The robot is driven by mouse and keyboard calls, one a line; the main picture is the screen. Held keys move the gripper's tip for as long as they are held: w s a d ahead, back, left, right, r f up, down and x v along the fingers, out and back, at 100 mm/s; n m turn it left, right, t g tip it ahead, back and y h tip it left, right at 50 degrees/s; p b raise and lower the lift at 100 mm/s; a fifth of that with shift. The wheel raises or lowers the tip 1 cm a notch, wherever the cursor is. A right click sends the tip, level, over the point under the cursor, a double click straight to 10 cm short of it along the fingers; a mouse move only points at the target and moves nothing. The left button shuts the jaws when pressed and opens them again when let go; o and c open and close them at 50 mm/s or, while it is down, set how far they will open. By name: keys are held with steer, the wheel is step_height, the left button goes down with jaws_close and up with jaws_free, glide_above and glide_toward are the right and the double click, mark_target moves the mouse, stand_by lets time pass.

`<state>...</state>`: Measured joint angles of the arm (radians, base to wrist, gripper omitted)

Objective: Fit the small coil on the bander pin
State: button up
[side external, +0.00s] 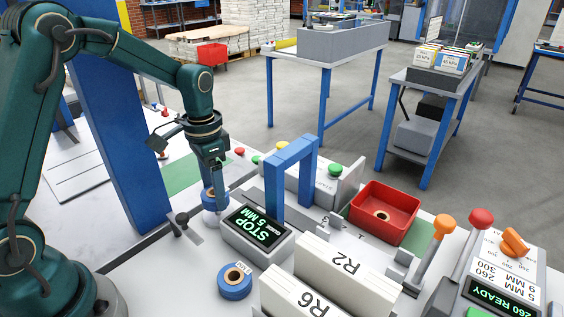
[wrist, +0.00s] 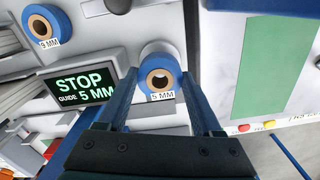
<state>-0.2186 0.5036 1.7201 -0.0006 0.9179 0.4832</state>
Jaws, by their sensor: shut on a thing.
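My gripper (side external: 213,188) is shut on a blue coil (side external: 210,203) just left of the guide display. In the wrist view this coil (wrist: 150,62) sits between the two fingers (wrist: 162,98), with a brown core, a dark centre hole and a "5 MM" label. Whether it touches the surface below is unclear. A second blue coil (side external: 235,288) lies flat on the bench nearer the side camera; its label reads "9 MM" in the wrist view (wrist: 38,11). I cannot make out the bander pin clearly; it may be hidden by the coil or my gripper.
The guide display (side external: 258,226) reads "STOP, GUIDE 5 MM". A blue arch (side external: 290,157) stands behind it. A dark-knobbed lever (side external: 182,218) is close left of the held coil. A red bin (side external: 384,238) with a brown-ringed item is right; white R2 and R6 blocks (side external: 345,262) stand in front.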

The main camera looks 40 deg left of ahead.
steer(key=shift+f, duration=1.45)
steer(key=o, duration=1.5)
steer(key=shift+c, duration=0.2)
step_height(320, 180, up, 12)
steer(key=s+d+r+t, duration=0.3)
steer(key=s+d+r, duration=0.2)
steer(key=s+r, duration=0.2)
steer(key=s+d+f+n+t, duration=0.1)
steer(key=s+f+n+t, duration=0.1)
steer(key=s+f, duration=0.3)
steer(key=shift+s+d+f+n+t, duration=0.25)
steer(key=shift+s+n, duration=0.25)
steer(key=shift+s, duration=0.55)
